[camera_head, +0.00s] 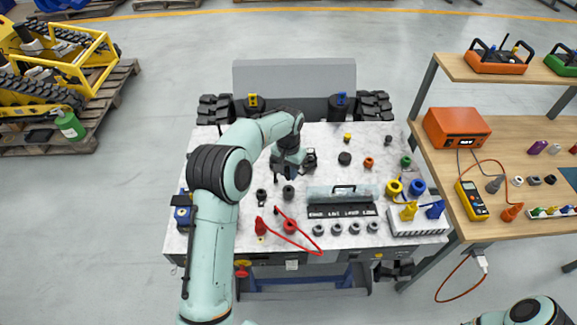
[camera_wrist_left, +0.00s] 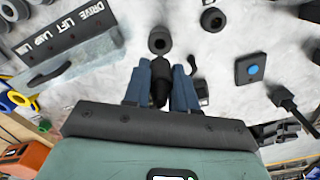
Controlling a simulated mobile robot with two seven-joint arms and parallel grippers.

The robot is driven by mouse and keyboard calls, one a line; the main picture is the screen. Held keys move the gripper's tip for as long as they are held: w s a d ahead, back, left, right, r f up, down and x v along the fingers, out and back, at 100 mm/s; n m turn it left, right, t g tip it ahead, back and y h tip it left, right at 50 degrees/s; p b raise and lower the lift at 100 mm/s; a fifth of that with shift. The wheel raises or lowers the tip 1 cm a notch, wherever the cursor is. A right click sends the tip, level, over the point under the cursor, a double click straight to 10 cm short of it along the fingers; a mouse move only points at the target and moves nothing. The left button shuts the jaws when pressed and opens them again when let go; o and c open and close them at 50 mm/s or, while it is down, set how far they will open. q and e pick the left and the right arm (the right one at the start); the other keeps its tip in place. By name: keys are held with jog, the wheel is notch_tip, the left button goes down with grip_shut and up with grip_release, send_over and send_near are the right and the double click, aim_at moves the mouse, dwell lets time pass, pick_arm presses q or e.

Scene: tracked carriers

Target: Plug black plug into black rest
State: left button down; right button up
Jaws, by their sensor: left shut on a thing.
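My left gripper (camera_head: 289,173) is above the middle of the marbled worktop, pointing down. In the left wrist view its two blue fingers (camera_wrist_left: 161,88) are shut on a black plug (camera_wrist_left: 160,80). In the head view the plug is mostly hidden by the gripper. A round black socket with a hole (camera_wrist_left: 160,40) stands just beyond the plug tip, apart from it; it also shows in the head view (camera_head: 289,192). It looks like the black rest, though I cannot be sure. A similar dark piece (camera_wrist_left: 213,18) stands beside it. My right gripper is out of view.
A grey cover with a handle (camera_head: 343,194) and a labelled strip (camera_head: 342,211) lie to the right, with several grey rings in front. A red cable (camera_head: 292,236) lies in front. A box with a blue button (camera_wrist_left: 255,70) stands nearby. A white power strip (camera_head: 418,222) is at right.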

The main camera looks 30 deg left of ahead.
pick_arm(q)
jog(key=shift+f, duration=1.3)
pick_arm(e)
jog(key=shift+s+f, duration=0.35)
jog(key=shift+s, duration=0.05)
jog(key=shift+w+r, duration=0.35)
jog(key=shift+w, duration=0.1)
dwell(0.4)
pick_arm(q)
jog(key=shift+f+b, duration=0.3)
jog(key=shift+f, duration=1.9)
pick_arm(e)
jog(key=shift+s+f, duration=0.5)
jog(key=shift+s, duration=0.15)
pick_arm(q)
jog(key=c, duration=0.8)
grip_release()
jog(key=shift+r, duration=0.1)
notch_tip(320, 180, up, 13)
jog(key=shift+w+f+p, duration=0.1)
jog(key=shift+f+p, duration=0.05)
jog(key=shift+p, duration=0.3)
jog(key=shift+r, duration=0.25)
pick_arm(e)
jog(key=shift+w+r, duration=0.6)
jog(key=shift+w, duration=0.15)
